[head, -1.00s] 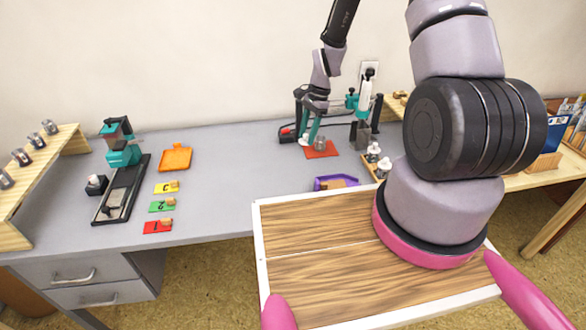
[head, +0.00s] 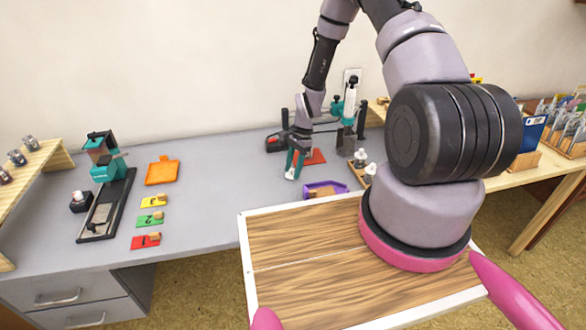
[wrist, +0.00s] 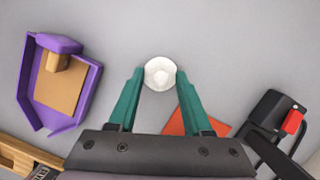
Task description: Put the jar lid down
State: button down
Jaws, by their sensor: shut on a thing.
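The jar lid (wrist: 160,73) is a round white piece between my fingertips in the wrist view. In the head view the lid (head: 291,174) is a small white spot at the tip of my gripper (head: 297,166). My teal-fingered gripper (wrist: 158,84) is shut on the lid over bare grey tabletop. I cannot tell whether the lid touches the table. The red-orange mat (head: 316,157) lies just right of my gripper in the head view, partly hidden by it. In the wrist view this mat (wrist: 189,123) lies behind my right finger.
A purple tray (head: 325,189) with a brown pad stands close by; it also shows in the wrist view (wrist: 30,72). White-topped bottles (head: 361,159) stand right of it. A black device with a red part (wrist: 292,124) is at the right.

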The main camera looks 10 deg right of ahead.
jog(key=shift+f, duration=0.1)
jog(key=shift+c, duration=1.6)
grip_release()
